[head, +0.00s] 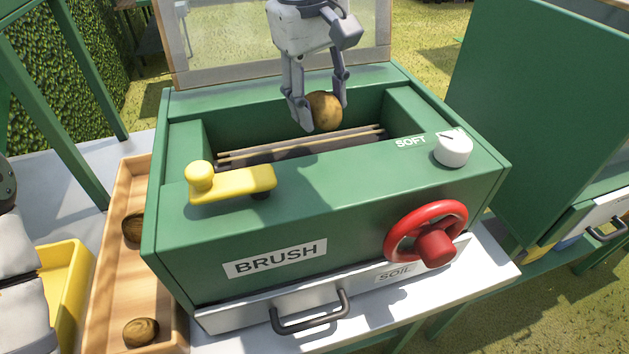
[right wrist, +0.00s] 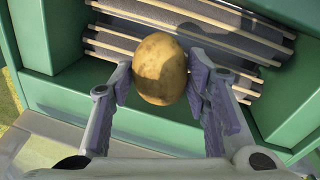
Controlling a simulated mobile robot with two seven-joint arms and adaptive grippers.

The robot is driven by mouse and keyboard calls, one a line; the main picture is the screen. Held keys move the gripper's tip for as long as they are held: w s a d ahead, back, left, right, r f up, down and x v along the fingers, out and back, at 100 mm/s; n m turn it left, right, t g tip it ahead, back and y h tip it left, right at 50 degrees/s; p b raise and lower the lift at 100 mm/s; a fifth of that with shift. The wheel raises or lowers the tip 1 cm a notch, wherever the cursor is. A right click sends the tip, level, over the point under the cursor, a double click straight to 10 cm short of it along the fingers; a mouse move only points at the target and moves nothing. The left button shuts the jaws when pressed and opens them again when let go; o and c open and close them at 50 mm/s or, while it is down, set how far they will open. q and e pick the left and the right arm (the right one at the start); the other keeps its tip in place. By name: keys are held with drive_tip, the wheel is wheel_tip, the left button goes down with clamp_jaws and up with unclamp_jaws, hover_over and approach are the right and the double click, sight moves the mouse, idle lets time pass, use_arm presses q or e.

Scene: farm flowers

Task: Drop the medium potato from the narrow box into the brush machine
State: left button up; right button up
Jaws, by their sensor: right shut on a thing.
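My right gripper (head: 322,112) is shut on a potato (head: 325,110), holding it over the open top of the green brush machine (head: 190,250). In the right wrist view the potato (right wrist: 160,68) is tan and sits between the two finger pads (right wrist: 161,88), above the dark rollers and pale rods (right wrist: 215,22) inside. The narrow wooden box (head: 100,318) stands left of the machine with two darker potatoes in it, one near the front (head: 141,331) and one further back (head: 133,230). My left gripper is not visible; only part of my arm shows at the left edge.
The machine carries a yellow lever (head: 232,184), a white SOFT knob (head: 453,149), a red wheel (head: 427,233) and a SOIL drawer (head: 290,305). A clear panel (head: 230,50) stands behind the opening. A yellow crate (head: 66,285) lies left; another green machine (head: 540,110) stands right.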

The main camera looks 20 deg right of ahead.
drive_tip(key=o, duration=1.3)
drive_tip(key=r, duration=0.4)
drive_tip(key=a+r, duration=0.1)
drive_tip(key=r, duration=0.6)
drive_tip(key=shift+s+a+r, duration=0.25)
drive_tip(key=shift+a+r, duration=0.1)
drive_tip(key=shift+r, duration=0.05)
